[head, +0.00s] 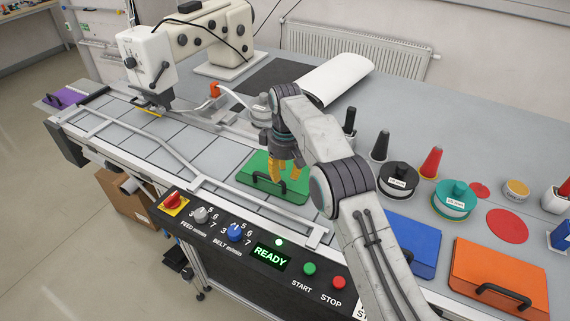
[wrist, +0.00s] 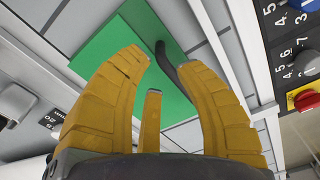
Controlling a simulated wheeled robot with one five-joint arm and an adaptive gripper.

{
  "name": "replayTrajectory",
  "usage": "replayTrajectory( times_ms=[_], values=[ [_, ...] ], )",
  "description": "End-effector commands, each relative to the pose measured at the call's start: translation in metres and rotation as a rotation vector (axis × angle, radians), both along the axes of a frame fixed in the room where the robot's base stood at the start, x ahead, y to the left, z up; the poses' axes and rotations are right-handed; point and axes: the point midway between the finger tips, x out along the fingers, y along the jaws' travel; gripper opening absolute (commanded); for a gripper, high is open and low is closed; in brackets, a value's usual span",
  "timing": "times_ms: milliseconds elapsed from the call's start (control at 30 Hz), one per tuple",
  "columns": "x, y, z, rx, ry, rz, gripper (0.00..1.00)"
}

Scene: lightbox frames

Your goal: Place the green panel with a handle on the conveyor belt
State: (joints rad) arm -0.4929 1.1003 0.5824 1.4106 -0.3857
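The green panel (head: 262,164) lies flat at the right end of the grey slatted conveyor belt (head: 205,158), behind the front guide rail. Its dark bar handle (head: 271,187) faces the front. My gripper (head: 284,174), with yellow fingers, hangs above the panel close to the handle. In the wrist view the green panel (wrist: 103,68) lies on the slats beyond my fingers. The handle (wrist: 168,67) runs partly behind the right finger. The fingers (wrist: 158,68) are spread apart with nothing held between them. The exact gap to the handle cannot be told.
A control box with a READY display (head: 270,255) runs along the front. A blue panel (head: 414,246) and an orange panel (head: 497,279) lie at right; a purple panel (head: 66,96) lies at the far left. A white sewing machine (head: 150,58) stands over the belt. Spools and cones stand at right.

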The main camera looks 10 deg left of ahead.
Motion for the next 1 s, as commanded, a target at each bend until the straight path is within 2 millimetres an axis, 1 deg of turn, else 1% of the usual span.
replayTrajectory(
  times_ms=[67, 100, 300, 500, 767, 867, 967, 1000],
  values=[
    [0.000, 0.000, 0.010, 0.002, -0.004, 0.000, 0.30],
    [0.000, 0.000, 0.020, 0.002, -0.004, 0.000, 0.30],
    [-0.002, -0.001, 0.045, 0.000, -0.001, 0.000, 0.30],
    [-0.002, -0.002, 0.055, 0.000, 0.000, 0.000, 0.30],
    [-0.002, -0.003, 0.058, 0.001, -0.001, -0.002, 0.30],
    [-0.002, -0.008, 0.067, 0.004, -0.007, -0.016, 0.30],
    [-0.002, -0.021, 0.086, 0.012, -0.020, -0.049, 0.30],
    [-0.003, -0.028, 0.096, 0.015, -0.027, -0.067, 0.30]
  ],
)
